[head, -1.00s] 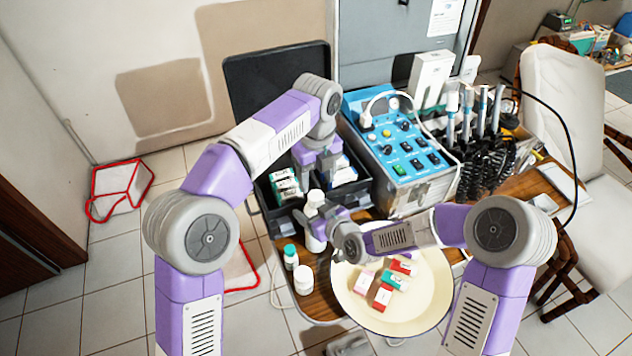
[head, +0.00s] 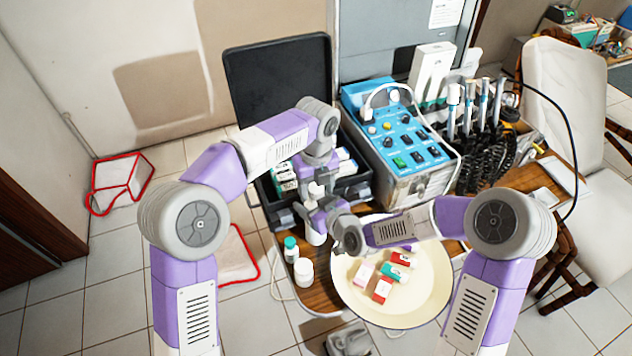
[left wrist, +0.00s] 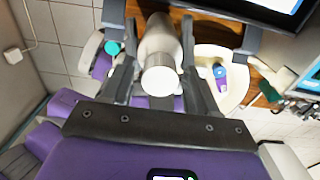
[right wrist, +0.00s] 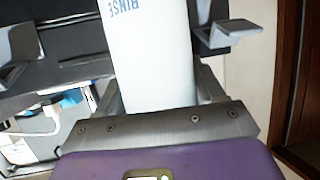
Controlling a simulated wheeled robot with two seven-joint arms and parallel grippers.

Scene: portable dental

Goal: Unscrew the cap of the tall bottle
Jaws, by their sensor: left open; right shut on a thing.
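The tall white bottle (head: 315,236) stands upright at the table's left side, partly hidden by my grippers in the head view. The right wrist view shows its white body (right wrist: 150,60) with upside-down "RINSE" lettering. My right gripper (head: 319,214) is shut on the bottle's body from the right. My left gripper (head: 317,178) is above the bottle, pointing down, with its fingers open. In the left wrist view the white cap (left wrist: 159,78) lies between the spread left fingers, with a visible gap on both sides.
A small teal-capped bottle (head: 291,249) and a white jar (head: 303,272) stand left of the tall bottle. An open black case (head: 277,80) and a blue control unit (head: 407,150) stand behind.

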